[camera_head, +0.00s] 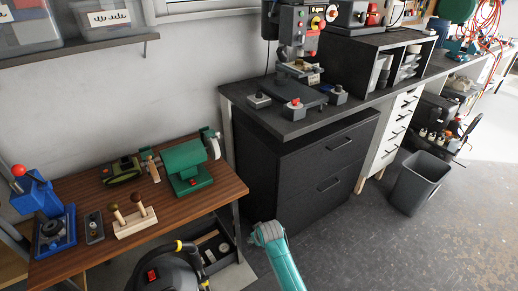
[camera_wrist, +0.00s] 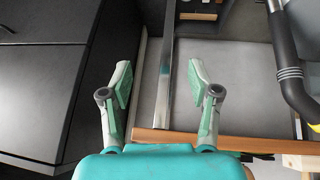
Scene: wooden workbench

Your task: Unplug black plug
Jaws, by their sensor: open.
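I cannot make out a black plug or its socket in either view. My gripper (camera_wrist: 160,80) is open and empty in the wrist view, with its two green-padded fingers wide apart. Between and beyond the fingers are a metal table leg (camera_wrist: 164,75) and a pale grey surface. A small dark item (camera_wrist: 260,157) shows by the wooden table edge at lower right; I cannot tell what it is. In the head view a teal part of my arm shows at the bottom centre, but the gripper fingers cannot be made out.
A wooden workbench (camera_head: 75,251) holds a green machine (camera_head: 187,166) and a blue tool (camera_head: 37,193). A black drawer cabinet (camera_head: 312,175) stands right of it. A vacuum (camera_head: 160,275) with a black hose (camera_wrist: 291,65) is close by. A grey bin (camera_head: 418,182) stands on open floor.

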